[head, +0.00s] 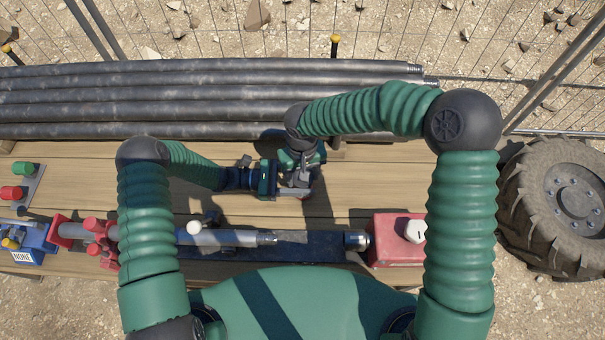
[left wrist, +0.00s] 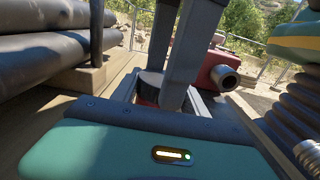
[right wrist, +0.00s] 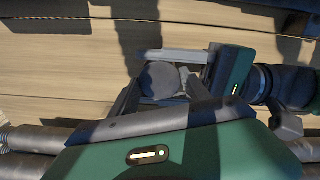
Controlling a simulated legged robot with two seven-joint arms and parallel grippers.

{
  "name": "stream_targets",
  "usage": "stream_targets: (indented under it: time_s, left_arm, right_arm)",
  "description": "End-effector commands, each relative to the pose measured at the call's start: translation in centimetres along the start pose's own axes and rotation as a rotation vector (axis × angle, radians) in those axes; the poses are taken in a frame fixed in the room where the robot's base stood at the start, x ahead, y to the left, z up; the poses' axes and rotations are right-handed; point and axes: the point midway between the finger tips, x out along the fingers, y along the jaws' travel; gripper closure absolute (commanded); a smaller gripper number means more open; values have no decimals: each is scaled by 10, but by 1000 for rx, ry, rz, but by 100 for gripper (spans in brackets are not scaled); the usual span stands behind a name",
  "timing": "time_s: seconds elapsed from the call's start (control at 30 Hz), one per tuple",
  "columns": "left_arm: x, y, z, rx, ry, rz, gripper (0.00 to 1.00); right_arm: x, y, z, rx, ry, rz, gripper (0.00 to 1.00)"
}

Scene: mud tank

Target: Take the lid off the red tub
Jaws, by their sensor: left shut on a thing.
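The red tub (left wrist: 146,98) shows only as a small red patch in the left wrist view, mostly hidden by fingers. Its dark round lid (right wrist: 161,79) is on top, seen from above in the right wrist view. My left gripper (head: 292,184) is shut on the tub from the side, its fingers along both sides. My right gripper (right wrist: 163,97) comes down from above, its fingers on either side of the lid; it also shows in the left wrist view (left wrist: 163,92). Whether those fingers press on the lid cannot be told. In the head view my grippers hide most of the tub.
Dark pipes (head: 200,98) lie along the back of the wooden bench (head: 365,197). A red box with a white knob (head: 388,250) stands at the front right. A grey tube (head: 225,238) and red valve (head: 98,236) lie front left. Bare planks show right of the grippers.

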Motion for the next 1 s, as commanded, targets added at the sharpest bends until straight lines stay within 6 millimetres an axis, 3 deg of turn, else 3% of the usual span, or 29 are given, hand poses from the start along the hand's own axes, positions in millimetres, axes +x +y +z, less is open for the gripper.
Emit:
stream_targets:
  time_s: [0.13,0.4,0.7,0.93,0.97,1.0]
  left_arm:
    - [0,0,0,-2,1,0,100]
    - [0,0,0,-2,0,0,100]
    - [0,0,0,-2,0,1,100]
    - [0,0,0,-2,0,1,100]
    - [0,0,0,-2,0,1,47]
    - [0,0,0,-2,0,1,42]
  right_arm:
    - [0,0,0,2,0,0,26]
    - [-1,0,0,4,0,0,26]
    - [-42,1,-1,5,2,0,26]
    - [-45,0,0,5,-1,0,26]
    - [-45,0,0,5,-1,0,26]
    - [-45,0,0,5,-1,0,26]
